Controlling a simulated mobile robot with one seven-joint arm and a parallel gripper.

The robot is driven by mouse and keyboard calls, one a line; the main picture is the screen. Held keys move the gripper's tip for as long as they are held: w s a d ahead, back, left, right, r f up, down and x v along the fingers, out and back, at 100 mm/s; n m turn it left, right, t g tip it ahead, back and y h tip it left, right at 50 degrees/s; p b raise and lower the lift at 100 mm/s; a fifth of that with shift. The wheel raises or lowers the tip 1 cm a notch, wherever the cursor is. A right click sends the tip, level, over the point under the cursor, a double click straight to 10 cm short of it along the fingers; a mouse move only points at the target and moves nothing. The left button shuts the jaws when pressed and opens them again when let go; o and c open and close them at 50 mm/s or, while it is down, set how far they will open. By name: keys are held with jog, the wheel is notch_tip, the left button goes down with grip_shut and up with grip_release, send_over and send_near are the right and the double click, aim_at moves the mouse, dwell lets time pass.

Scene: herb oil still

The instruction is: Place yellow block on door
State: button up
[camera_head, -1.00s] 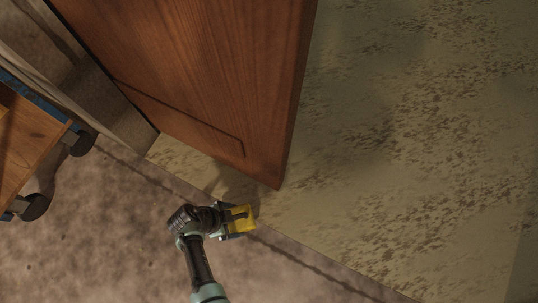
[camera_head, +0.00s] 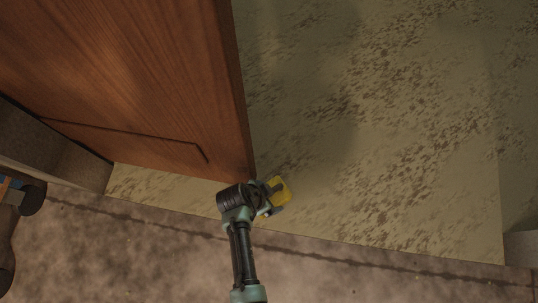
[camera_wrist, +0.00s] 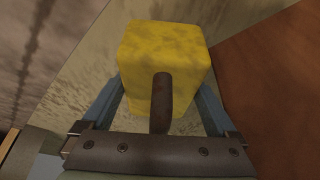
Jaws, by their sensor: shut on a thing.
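The yellow block (camera_head: 281,190) is between the fingers of my gripper (camera_head: 271,196), which is shut on it. In the wrist view the yellow block (camera_wrist: 163,62) fills the top middle, with a finger of my gripper (camera_wrist: 162,105) on each side. The brown wooden door (camera_head: 150,80) stands open at the upper left of the head view. My gripper and the block are just past the door's lower free corner, to its right, over the pale floor. The door (camera_wrist: 268,80) shows at the right of the wrist view. Contact between block and door cannot be told.
The pale speckled floor (camera_head: 400,130) is open and clear right of the door. A brown ground strip (camera_head: 150,260) runs along the bottom. A wall end (camera_head: 75,165) stands at left, and a dark wheeled thing (camera_head: 30,198) shows at the left edge.

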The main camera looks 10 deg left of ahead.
notch_tip(320, 180, down, 3)
jog(key=shift+b, duration=1.25)
jog(key=shift+r, duration=0.1)
jog(key=o, duration=1.6)
jog(key=shift+c, duration=0.2)
jog(key=p+v, duration=0.8)
jog(key=v, duration=0.3)
jog(key=shift+s+a+r+p, duration=0.15)
jog(key=shift+r+p, duration=0.3)
jog(key=shift+p, duration=0.05)
